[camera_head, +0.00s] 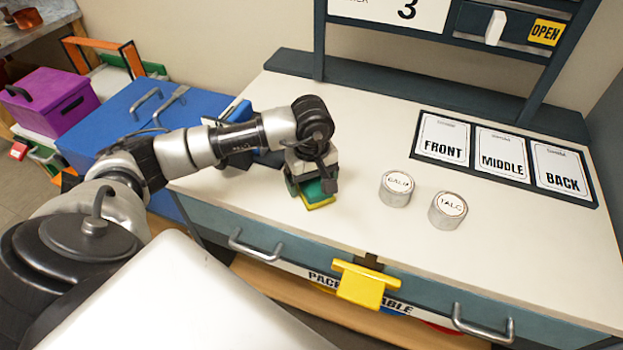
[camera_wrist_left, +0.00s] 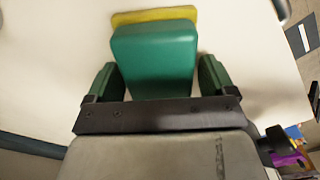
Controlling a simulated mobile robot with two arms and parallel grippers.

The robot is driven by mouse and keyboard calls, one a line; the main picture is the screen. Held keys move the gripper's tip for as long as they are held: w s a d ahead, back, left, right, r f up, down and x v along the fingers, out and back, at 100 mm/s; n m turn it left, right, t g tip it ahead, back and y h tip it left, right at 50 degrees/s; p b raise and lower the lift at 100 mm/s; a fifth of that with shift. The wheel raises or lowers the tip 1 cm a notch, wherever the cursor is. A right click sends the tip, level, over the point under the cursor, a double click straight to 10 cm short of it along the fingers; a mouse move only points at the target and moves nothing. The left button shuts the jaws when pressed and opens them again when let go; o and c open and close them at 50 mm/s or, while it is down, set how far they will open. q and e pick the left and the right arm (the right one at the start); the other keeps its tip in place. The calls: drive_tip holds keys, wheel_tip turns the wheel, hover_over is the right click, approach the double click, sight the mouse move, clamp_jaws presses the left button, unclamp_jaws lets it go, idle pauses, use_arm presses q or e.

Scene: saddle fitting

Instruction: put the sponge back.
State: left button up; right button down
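The sponge, a green block on a thin yellow layer, shows below my left gripper (camera_head: 313,188) in the head view, with its yellow edge (camera_head: 320,204) at or just above the white worktop. In the left wrist view the sponge (camera_wrist_left: 155,50) sits between the two green fingers of my left gripper (camera_wrist_left: 160,80). The fingers lie against both its sides, with no clear gap. The gripper points down over the left part of the worktop. Whether the sponge touches the worktop is hard to tell. My right gripper is in neither view.
Two round tins (camera_head: 396,188) (camera_head: 447,210) stand right of the gripper. A board with FRONT, MIDDLE and BACK cards (camera_head: 503,157) lies behind them. A dark shelf frame (camera_head: 430,92) stands at the back. A yellow bracket (camera_head: 361,285) is on the front edge.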

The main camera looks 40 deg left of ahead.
use_arm(q)
drive_tip(key=shift+o, duration=0.6)
drive_tip(key=shift+r, duration=0.1)
drive_tip(key=shift+r+p, duration=0.2)
drive_tip(key=shift+p, duration=0.1)
wheel_tip(320, 180, up, 12)
drive_tip(key=shift+b, duration=0.45)
drive_tip(key=shift+d+f, duration=0.1)
drive_tip(key=shift+f, duration=0.1)
